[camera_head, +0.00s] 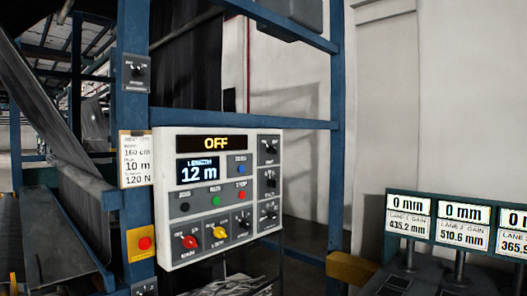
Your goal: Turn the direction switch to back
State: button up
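A light grey control panel (217,195) hangs on the blue frame in the middle of the view. Its display reads OFF, and a length screen below shows 12 m. A column of black rotary switches (269,182) runs down its right side. The bottom row has a red knob (189,241), a yellow knob (220,233) and a black knob (243,224). A separate dark switch box (136,72) with a knob sits on the post at upper left. The labels are too small to tell which switch is the direction switch or where it points. My gripper is not in view.
A yellow box with a red button (141,244) is on the post left of the panel. A paper card (134,158) hangs above it. Lane gauges (462,225) stand at lower right. Blue beams (336,130) frame the panel. Grey rolled material (85,185) is at left.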

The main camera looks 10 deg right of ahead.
aim_at(271, 150)
jog(key=u, duration=0.4)
jog(key=i, duration=1)
jog(key=u, duration=0.35)
